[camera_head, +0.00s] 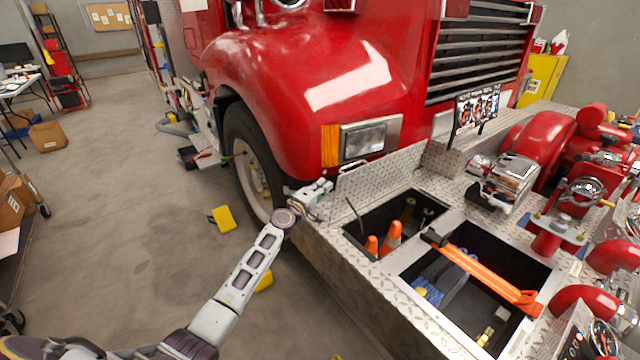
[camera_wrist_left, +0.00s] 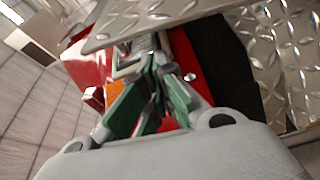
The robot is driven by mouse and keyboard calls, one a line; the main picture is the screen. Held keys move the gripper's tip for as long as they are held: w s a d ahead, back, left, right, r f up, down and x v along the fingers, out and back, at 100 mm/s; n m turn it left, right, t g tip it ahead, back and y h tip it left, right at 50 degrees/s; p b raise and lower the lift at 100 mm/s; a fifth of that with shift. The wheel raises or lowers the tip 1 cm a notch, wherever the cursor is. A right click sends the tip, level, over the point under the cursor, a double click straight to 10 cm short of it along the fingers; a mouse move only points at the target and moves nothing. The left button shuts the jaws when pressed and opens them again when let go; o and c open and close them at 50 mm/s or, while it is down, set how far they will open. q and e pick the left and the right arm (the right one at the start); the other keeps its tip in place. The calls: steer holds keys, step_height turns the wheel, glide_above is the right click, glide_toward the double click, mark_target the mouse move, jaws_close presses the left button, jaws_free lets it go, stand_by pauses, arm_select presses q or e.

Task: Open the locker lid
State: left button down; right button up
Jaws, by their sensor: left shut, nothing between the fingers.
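The locker lid (camera_head: 380,174) is a silver diamond-plate panel. In the head view it stands raised along the far edge of the open locker compartment (camera_head: 382,222), against the truck's front. A small handle shows near its top left. Orange cones (camera_head: 392,236) are inside the compartment. My left gripper (camera_head: 322,187) is shut and empty beside the lid's left end. In the left wrist view the gripper (camera_wrist_left: 145,58) shows green finger pads, with the lid (camera_wrist_left: 150,18) passing just beyond the fingertips; I cannot tell if they touch. My right gripper is not in view.
A second open compartment (camera_head: 398,262) with an orange strap (camera_head: 490,275) across it lies to the right. The red truck fender (camera_head: 300,90) and headlight (camera_head: 364,140) are close behind the lid. Red pump parts (camera_head: 555,235) crowd the right. The floor at left is mostly clear.

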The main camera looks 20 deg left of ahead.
arm_select(q)
steer(key=shift+s+d+f, duration=0.15)
steer(key=shift+s+d, duration=0.3)
steer(key=shift+d, duration=0.25)
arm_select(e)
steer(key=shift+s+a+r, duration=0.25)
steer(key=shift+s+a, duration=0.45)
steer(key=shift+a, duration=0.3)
arm_select(q)
steer(key=shift+d, duration=0.1)
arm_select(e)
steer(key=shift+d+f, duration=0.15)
